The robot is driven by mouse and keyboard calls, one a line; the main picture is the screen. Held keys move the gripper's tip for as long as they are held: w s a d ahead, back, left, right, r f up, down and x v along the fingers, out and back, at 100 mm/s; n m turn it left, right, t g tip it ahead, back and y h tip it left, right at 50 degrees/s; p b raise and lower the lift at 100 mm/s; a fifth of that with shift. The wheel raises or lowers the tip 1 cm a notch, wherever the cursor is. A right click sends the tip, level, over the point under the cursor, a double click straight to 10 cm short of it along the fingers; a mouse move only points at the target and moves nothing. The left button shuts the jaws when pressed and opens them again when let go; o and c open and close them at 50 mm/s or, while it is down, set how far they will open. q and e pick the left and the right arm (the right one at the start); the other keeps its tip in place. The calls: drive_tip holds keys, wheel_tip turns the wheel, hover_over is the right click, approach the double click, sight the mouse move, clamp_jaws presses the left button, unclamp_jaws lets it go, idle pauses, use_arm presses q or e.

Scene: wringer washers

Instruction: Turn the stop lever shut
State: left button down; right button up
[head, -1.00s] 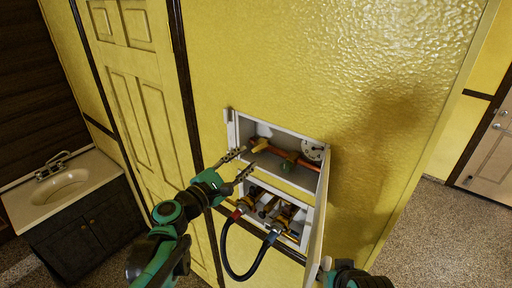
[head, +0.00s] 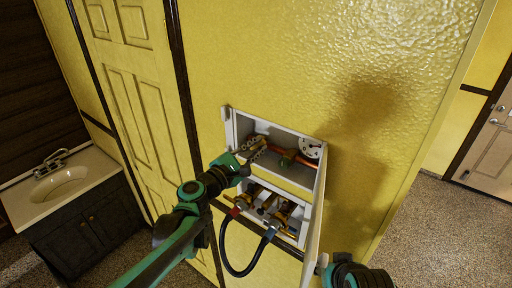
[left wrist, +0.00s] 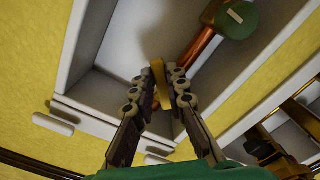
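My left gripper (head: 257,147) reaches into the upper compartment of a white wall box. In the left wrist view its fingers (left wrist: 161,78) stand on either side of a yellow lever (left wrist: 158,98), close to it, with a gap between the fingers; contact is not clear. The lever lies near a copper pipe (left wrist: 197,48) with a green round part (left wrist: 238,20). In the head view the lever is mostly hidden by the fingers. My right gripper is not in view; only part of my right arm shows at the bottom.
The white box (head: 229,128) has an open door (head: 316,205) on its right side. A round white gauge (head: 311,148) sits by the pipe. Below are brass valves with a red-ended and a blue-ended hose (head: 224,240). A sink (head: 65,185) stands far left.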

use_arm(q)
drive_tip(key=shift+f+m, duration=0.15)
drive_tip(key=shift+m, duration=0.15)
drive_tip(key=m+b, duration=0.1)
drive_tip(key=f+m+b, duration=0.1)
drive_tip(key=m+b, duration=0.1)
drive_tip(key=m, duration=0.1)
drive_tip(key=shift+s+d+f, duration=0.25)
drive_tip(key=shift+s+d, duration=0.05)
drive_tip(key=shift+d, duration=0.05)
drive_tip(key=shift+d+f+m+b, duration=0.1)
drive_tip(key=shift+f+m+b, duration=0.3)
drive_tip(key=shift+m, duration=0.6)
drive_tip(key=shift+f+m+b, duration=0.2)
drive_tip(key=shift+m+b, duration=0.3)
drive_tip(key=shift+m, duration=0.5)
drive_tip(key=shift+s, duration=0.1)
drive_tip(key=c, duration=1.5)
unclamp_jaws()
drive_tip(key=shift+c, duration=0.2)
